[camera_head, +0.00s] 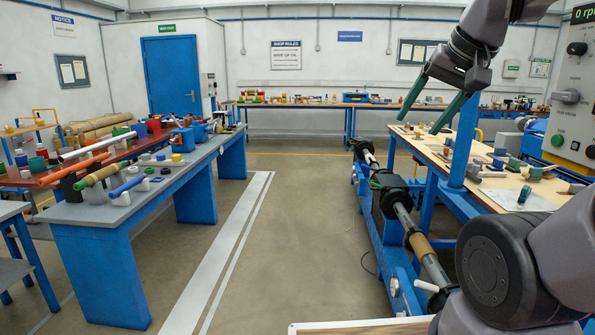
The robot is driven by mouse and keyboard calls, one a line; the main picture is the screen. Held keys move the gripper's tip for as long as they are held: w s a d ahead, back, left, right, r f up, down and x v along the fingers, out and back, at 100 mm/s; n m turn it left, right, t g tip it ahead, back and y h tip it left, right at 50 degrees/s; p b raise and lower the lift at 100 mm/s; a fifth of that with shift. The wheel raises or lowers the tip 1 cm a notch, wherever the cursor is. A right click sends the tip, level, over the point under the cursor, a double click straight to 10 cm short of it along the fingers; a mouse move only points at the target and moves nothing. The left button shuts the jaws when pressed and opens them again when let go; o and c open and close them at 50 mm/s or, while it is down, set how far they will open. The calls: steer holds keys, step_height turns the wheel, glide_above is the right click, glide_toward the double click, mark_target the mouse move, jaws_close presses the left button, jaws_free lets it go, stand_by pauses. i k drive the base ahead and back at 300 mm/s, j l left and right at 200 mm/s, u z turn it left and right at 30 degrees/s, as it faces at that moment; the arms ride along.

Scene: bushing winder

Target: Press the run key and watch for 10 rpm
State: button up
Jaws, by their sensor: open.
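The winder's control panel (582,85) stands at the right edge and is partly cut off. Its display (584,12) reads 0 rpm. A green button (557,140) sits low on the panel, with a small dark button (575,146) beside it; their labels are too small to read. My gripper (417,125) hangs at the upper right, left of the panel, with its two teal fingers apart and nothing between them. It is clear of the panel.
The winder (385,190) with its long shaft runs along the floor in the middle right. A workbench (522,202) with several small parts stands below the panel. Blue-legged tables (90,220) with rods line the left. The aisle between is clear.

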mark_target(557, 140)
steer(key=k+j+z, duration=0.1)
steer(key=z, duration=0.45)
steer(key=i+z, duration=0.1)
steer(key=z, duration=0.75)
